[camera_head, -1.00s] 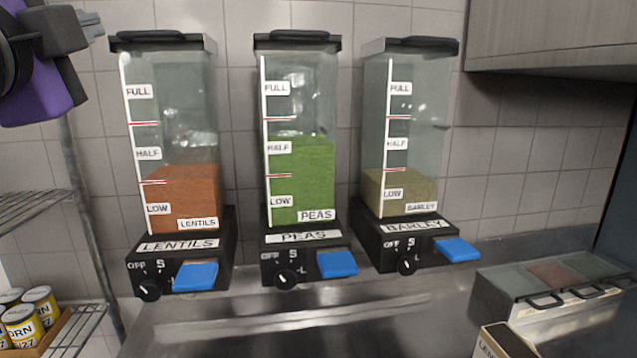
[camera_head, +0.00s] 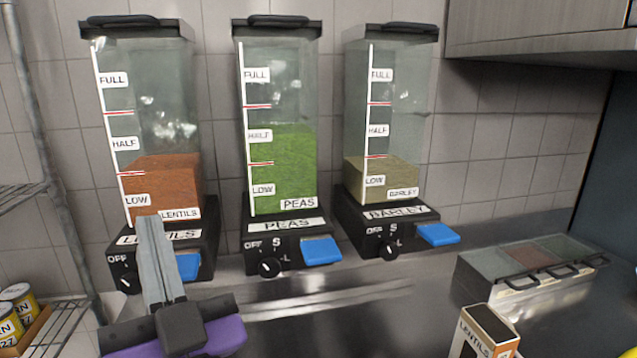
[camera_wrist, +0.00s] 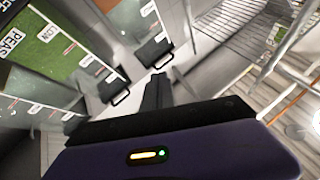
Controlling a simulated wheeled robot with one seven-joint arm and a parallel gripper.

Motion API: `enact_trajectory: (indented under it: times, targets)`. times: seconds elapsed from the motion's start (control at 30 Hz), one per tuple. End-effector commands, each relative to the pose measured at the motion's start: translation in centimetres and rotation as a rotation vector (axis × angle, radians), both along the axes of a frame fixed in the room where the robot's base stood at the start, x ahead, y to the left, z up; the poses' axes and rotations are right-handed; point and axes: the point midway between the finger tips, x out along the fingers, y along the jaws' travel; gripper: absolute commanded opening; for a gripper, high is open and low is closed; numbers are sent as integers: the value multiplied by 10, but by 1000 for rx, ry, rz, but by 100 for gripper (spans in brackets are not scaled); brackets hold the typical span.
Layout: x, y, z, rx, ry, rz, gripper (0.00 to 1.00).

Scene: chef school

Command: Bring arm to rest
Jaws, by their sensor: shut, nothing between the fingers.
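My gripper (camera_head: 150,228) shows at the lower left of the head view, a purple and black body with grey fingers pointing up and away. The fingers are together and hold nothing. They overlap the front of the lentils dispenser (camera_head: 160,185) in the picture and hide part of its base; I cannot tell whether they touch it. In the wrist view the dark closed fingers (camera_wrist: 157,90) point away over the counter.
A peas dispenser (camera_head: 283,170) and a barley dispenser (camera_head: 385,175) stand to the right on the steel counter. A lidded bin (camera_head: 520,275) and a lentils box (camera_head: 485,333) are at the lower right. Cans (camera_head: 18,298) sit on a wire rack at the left.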

Motion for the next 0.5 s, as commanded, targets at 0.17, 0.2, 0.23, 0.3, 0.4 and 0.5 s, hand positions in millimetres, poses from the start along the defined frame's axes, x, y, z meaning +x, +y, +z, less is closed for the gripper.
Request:
enact_trajectory:
  times: [0.17, 0.2, 0.23, 0.3, 0.4, 0.5]
  targets:
    - [-10, -53, -74, -132, -14, -68, 0]
    - [-14, -65, -88, -158, -14, -83, 0]
    - [-17, -74, -99, -175, -12, -91, 0]
    - [-26, -96, -122, -216, -6, -116, 0]
    - [-40, -128, -153, -268, 12, -152, 0]
    - [-57, -159, -182, -315, 39, -187, 0]
